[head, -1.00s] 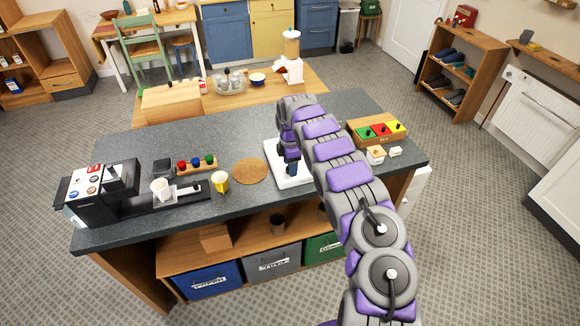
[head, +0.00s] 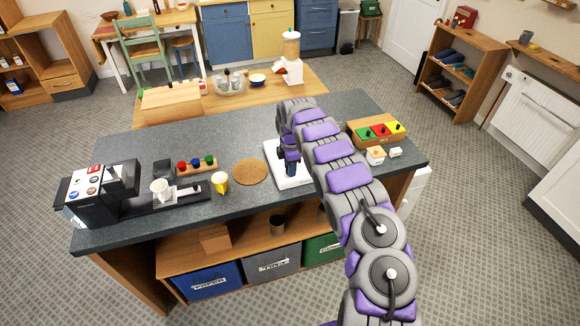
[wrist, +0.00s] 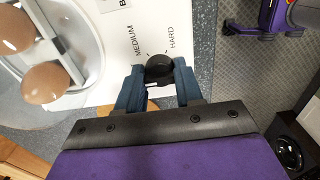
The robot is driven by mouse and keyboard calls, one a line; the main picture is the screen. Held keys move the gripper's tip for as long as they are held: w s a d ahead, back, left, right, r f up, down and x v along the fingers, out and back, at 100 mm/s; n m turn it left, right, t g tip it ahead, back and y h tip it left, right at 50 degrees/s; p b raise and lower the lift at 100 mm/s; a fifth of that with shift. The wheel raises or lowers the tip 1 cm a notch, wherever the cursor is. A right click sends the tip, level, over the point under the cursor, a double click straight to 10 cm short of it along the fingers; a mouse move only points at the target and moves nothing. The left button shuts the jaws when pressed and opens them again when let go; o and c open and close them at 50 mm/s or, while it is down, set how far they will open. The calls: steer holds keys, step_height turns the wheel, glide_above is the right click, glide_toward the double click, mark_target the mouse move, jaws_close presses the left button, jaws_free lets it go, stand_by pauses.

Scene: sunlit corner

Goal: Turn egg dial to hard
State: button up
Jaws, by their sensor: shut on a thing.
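The egg cooker's white base (head: 274,160) stands on the dark counter, partly hidden by my arm in the head view. In the wrist view its white face (wrist: 180,15) carries the words MEDIUM and HARD with tick marks. The black egg dial (wrist: 158,67) sits below these words. My gripper (wrist: 158,77) is shut on the dial, with one blue finger on each side of it. My gripper also shows over the white base in the head view (head: 290,170). I cannot make out the dial's pointer. Brown eggs (wrist: 45,82) sit in a holder at the left.
A wooden box with coloured panels (head: 377,131) is at the right.

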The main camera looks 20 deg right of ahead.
steer(key=shift+r, duration=0.1)
steer(key=m+p, duration=0.1)
steer(key=m, duration=0.2)
steer(key=shift+w, duration=0.1)
steer(key=m, duration=0.2)
steer(key=shift+m+p, duration=0.35)
steer(key=shift+m, duration=0.05)
steer(key=m, duration=0.6)
steer(key=shift+p, duration=0.35)
steer(key=m, duration=0.6)
steer(key=shift+m+p, duration=0.3)
steer(key=m, duration=0.5)
steer(key=shift+r+p, duration=0.1)
steer(key=shift+p, duration=0.25)
steer(key=shift+w+m, duration=0.1)
steer(key=shift+m, duration=0.3)
steer(key=o, duration=1)
